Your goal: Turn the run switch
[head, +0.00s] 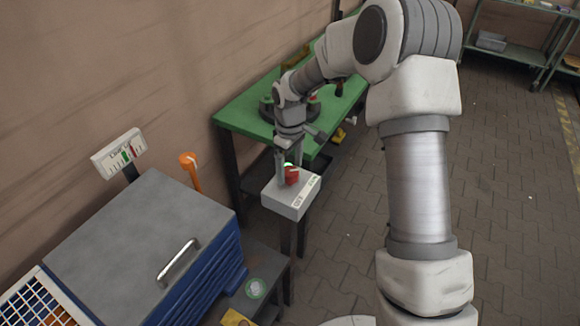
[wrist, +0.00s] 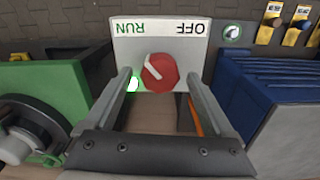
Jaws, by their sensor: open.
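The run switch is a red round knob (wrist: 162,78) on a pale grey box (wrist: 190,45), lettered RUN and OFF, upside down in the wrist view. The knob's white mark slants to the upper left, toward the RUN side. A green lamp (wrist: 133,84) beside the knob is lit. My gripper (wrist: 159,85) is open, with one finger on each side of the knob; I cannot tell whether they touch it. In the head view the knob (head: 292,176) shows between the fingers of my gripper (head: 289,172), above the box (head: 292,198).
A blue cabinet (head: 140,240) with a grey lid and handle stands left of the box. A green workbench (head: 245,112) stands behind. An orange-handled thing (head: 190,170) stands by the wall. Paved floor (head: 335,210) at right is mostly clear.

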